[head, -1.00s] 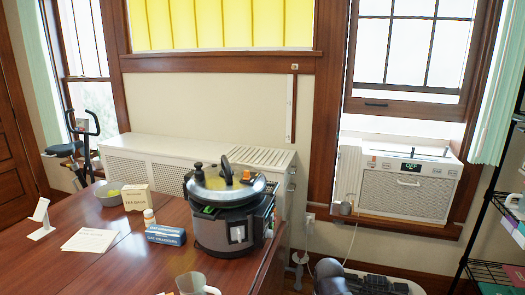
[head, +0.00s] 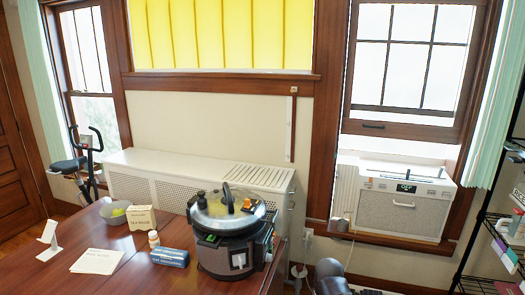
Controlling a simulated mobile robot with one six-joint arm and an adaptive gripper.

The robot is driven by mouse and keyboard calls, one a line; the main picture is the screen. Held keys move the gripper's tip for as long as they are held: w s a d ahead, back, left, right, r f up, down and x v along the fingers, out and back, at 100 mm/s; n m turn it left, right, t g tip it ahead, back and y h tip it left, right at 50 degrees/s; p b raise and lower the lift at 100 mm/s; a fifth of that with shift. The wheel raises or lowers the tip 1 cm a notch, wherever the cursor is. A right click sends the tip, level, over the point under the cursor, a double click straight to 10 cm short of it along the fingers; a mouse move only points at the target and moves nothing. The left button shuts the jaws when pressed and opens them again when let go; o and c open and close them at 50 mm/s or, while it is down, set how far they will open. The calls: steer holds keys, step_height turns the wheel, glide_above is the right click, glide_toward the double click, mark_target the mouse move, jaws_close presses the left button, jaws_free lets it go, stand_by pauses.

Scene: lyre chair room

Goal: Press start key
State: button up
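No key marked start can be read in this view. My gripper is not in view; a dark rounded part at the bottom edge seems to be my arm.
The wooden table (head: 130,262) bears a grey bowl, a cream box (head: 141,217), a small bottle, a blue box (head: 170,257), a card and a small stand. A white radiator cover (head: 150,172) runs behind it. A black shelf rack (head: 478,240) stands at the right.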

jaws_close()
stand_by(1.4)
